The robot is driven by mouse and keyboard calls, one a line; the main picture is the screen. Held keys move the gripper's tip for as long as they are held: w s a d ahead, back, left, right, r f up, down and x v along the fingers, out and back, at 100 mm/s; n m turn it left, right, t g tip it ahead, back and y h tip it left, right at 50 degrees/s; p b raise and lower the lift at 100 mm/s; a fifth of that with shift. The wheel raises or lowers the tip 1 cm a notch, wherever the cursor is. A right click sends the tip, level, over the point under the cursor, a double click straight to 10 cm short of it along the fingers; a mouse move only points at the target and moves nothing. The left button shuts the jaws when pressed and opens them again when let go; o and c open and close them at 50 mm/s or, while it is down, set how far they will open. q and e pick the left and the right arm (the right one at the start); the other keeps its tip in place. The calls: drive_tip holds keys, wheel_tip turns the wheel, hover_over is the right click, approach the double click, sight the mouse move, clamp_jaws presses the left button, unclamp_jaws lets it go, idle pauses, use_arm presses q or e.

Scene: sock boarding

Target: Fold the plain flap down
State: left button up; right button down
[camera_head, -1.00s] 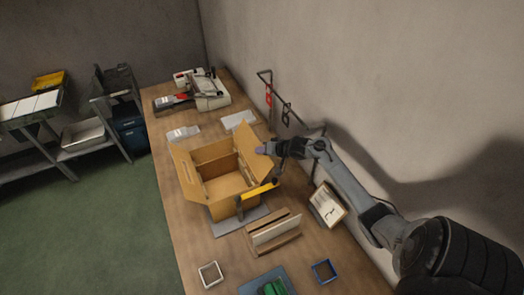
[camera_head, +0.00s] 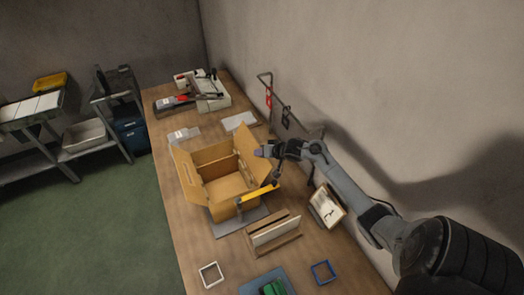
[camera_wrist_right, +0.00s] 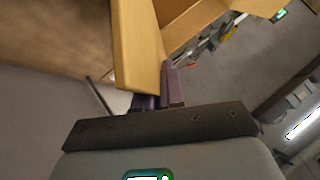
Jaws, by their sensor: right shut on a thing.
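An open cardboard box (camera_head: 228,188) stands on the bench in the head view. Its left flap (camera_head: 185,170) stands up and leans outward. Its right flap (camera_head: 245,142) also stands up, on the wall side. My right gripper (camera_head: 261,152) is at the near end of this right flap. In the right wrist view, a cardboard flap (camera_wrist_right: 138,45) runs down between the purple fingers (camera_wrist_right: 160,92), which are shut on it. I cannot tell from its surface whether this is the plain flap. My left gripper is not in view.
A yellow bar (camera_head: 258,192) is at the box's near right side. A wooden holder (camera_head: 274,234) stands close in front, with a white frame (camera_head: 210,274) and a blue frame (camera_head: 323,271) nearer. A framed card (camera_head: 327,206) is by the wall.

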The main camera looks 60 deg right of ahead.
drive_tip(key=p, duration=0.1)
drive_tip(key=w+a+r+n+g+h+p, duration=0.1)
drive_tip(key=shift+a+r+p, duration=0.15)
drive_tip(key=shift+a+p, duration=0.15)
drive_tip(key=shift+p, duration=0.05)
drive_tip(key=shift+w+a+g+h+p, duration=0.2)
drive_tip(key=shift+a+g+h+p, duration=0.1)
drive_tip(key=shift+a+h+p, duration=0.15)
drive_tip(key=shift+w+a+n+g+h, duration=0.5)
drive_tip(key=shift+a+n+h, duration=0.3)
drive_tip(key=shift+h, duration=0.05)
drive_tip(key=c, duration=1.3)
unclamp_jaws()
